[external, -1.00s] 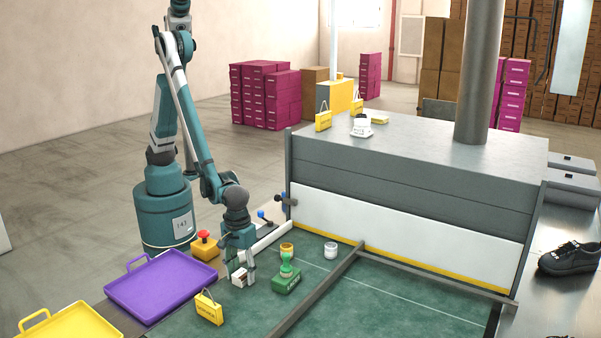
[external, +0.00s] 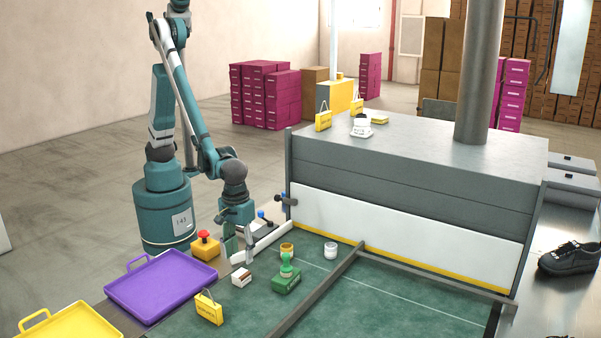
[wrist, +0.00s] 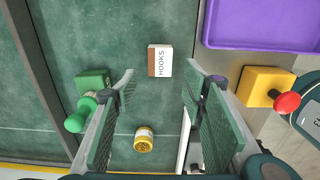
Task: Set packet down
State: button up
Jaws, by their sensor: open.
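The packet, a small white and brown box (external: 242,278), rests on the green mat in the external view. My gripper (external: 238,258) is open and empty above the mat, behind and a little above the packet. In the wrist view my gripper (wrist: 161,76) has its fingers spread wide, with clear space between them and the packet. Nothing touches the packet but the mat.
A green stamp (external: 286,276) stands just right of the packet, with a yellow jar (external: 287,250) and white jar (external: 331,250) behind. A yellow tag (external: 209,308) stands in front. A red button on a yellow box (external: 205,245) and purple tray (external: 150,312) lie left.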

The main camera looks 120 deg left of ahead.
jog(key=shift+r, duration=1.65)
jog(key=s+a+r+m+t, duration=0.2)
jog(key=s+a+r+m, duration=0.2)
jog(key=s+a+r, duration=0.3)
jog(key=s+a+r+m+t, duration=0.1)
jog(key=s+a+r+m, duration=0.35)
jog(key=r, duration=0.45)
jog(key=s+a+r+m+t, duration=0.2)
jog(key=s+a+m, duration=0.2)
jog(key=s, duration=0.4)
jog(key=s+a+r+m+t, duration=0.2)
jog(key=s+a+m, duration=0.3)
jog(key=s, duration=0.3)
jog(key=shift+s+a, duration=0.35)
jog(key=shift+a, duration=0.2)
jog(key=shift+r+m, duration=0.1)
jog(key=shift+m, duration=0.15)
